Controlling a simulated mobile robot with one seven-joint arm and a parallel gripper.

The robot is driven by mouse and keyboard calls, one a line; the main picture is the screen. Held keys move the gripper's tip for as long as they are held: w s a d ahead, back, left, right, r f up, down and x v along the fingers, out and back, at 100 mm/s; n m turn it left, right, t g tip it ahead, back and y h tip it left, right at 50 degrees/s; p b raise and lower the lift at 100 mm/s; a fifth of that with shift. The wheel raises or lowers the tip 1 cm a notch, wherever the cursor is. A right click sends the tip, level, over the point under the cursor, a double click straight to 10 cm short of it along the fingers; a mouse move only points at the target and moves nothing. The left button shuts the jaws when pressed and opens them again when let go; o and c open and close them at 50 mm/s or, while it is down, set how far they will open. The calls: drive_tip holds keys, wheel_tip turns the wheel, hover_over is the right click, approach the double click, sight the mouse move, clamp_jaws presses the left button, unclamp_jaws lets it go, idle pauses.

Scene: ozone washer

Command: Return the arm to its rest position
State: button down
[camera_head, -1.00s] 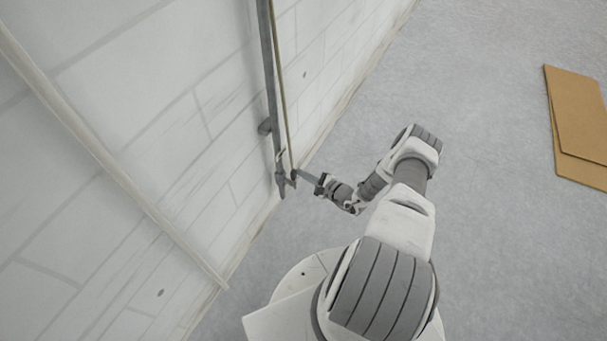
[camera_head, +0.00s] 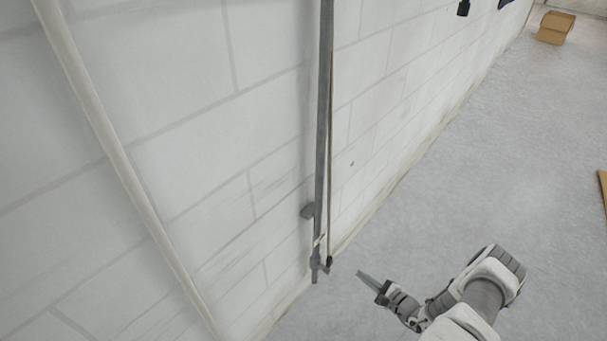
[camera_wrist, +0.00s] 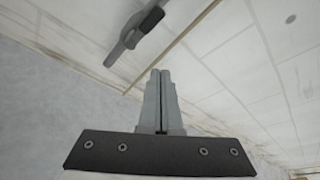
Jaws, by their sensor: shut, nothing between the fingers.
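My gripper (camera_head: 362,275) is at the lower right of the head view, at the end of my bent white and grey arm. Its two fingers are closed together with nothing between them; this shows plainly in the wrist view (camera_wrist: 160,75). The fingertips point toward the wall and stand a little apart from the lower end of a grey vertical pipe (camera_head: 323,150). A fitting with a dark handle (camera_wrist: 150,20) shows beyond the fingertips in the wrist view. It appears not to touch the fingers.
A white block wall (camera_head: 200,120) fills the left, with a pale pipe (camera_head: 110,140) running down it. Grey floor (camera_head: 500,180) lies open to the right. A cardboard box (camera_head: 555,28) stands far back. A brown sheet edge (camera_head: 603,190) shows at the right.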

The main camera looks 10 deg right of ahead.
drive_tip(key=w+a+r+n+g+y, duration=0.1)
drive_tip(key=w+r+n+g+y, duration=0.2)
drive_tip(key=r, duration=0.5)
drive_tip(key=w+a+r+n+g+y, duration=0.15)
drive_tip(key=r+n, duration=0.25)
drive_tip(key=r, duration=0.5)
drive_tip(key=s+a+r+n+g+h, duration=0.1)
drive_tip(key=a+r+n+g, duration=0.25)
drive_tip(key=r, duration=0.65)
drive_tip(key=a+r+n+g+h, duration=0.1)
drive_tip(key=a+r+n+g, duration=0.25)
drive_tip(key=r, duration=0.65)
drive_tip(key=s+a+r+n+h, duration=0.2)
drive_tip(key=s+a+r, duration=0.1)
drive_tip(key=s+r, duration=0.3)
drive_tip(key=s+a+r+n+h, duration=0.2)
drive_tip(key=s+a+r+n, duration=0.15)
drive_tip(key=r, duration=0.45)
drive_tip(key=s+a+r+n+t+h, duration=0.1)
drive_tip(key=s+r+n+h, duration=0.1)
drive_tip(key=s, duration=0.4)
drive_tip(key=s+a+r+n+t+h, duration=0.1)
drive_tip(key=s+a+r+t+h, duration=0.1)
drive_tip(key=s+r, duration=0.3)
drive_tip(key=shift+s+n+h, duration=0.35)
drive_tip(key=shift+s, duration=0.8)
drive_tip(key=shift+a, duration=0.1)
